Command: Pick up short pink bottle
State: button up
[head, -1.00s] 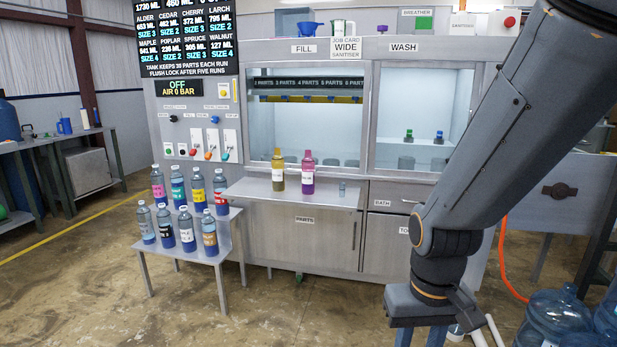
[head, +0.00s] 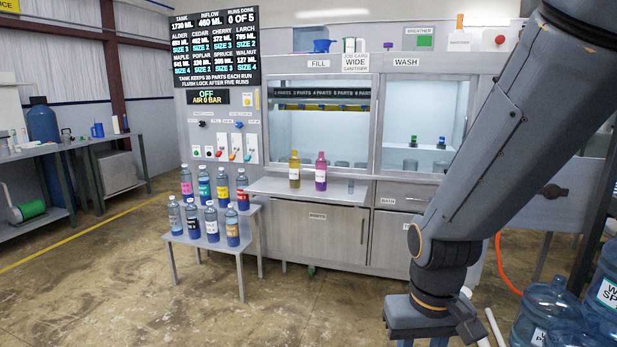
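A pink-magenta bottle (head: 321,172) with a white label stands upright on the metal shelf in front of the cabinet. A yellow-olive bottle (head: 294,170) of about the same height stands just left of it. A dark blue bottle with a pink label (head: 186,182) stands at the back left of the low rack. My gripper (head: 422,342) hangs at the bottom edge, right of and nearer than the shelf, far from the bottles. Two finger parts show below its dark body with a gap between them. Their tips are cut off by the frame.
The metal shelf (head: 262,187) also carries a small clear cup (head: 351,186). The low two-step rack (head: 241,248) left of it holds several labelled bottles. Large water jugs (head: 547,308) stand at the lower right. An orange hose (head: 499,262) hangs nearby. The floor in front is clear.

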aim_at(321, 164)
jog(key=u, duration=0.6)
jog(key=i, duration=0.9)
jog(key=u, duration=0.5)
jog(key=i, duration=1.65)
jog(key=z, duration=1.5)
jog(key=i, duration=0.7)
jog(key=z, duration=0.7)
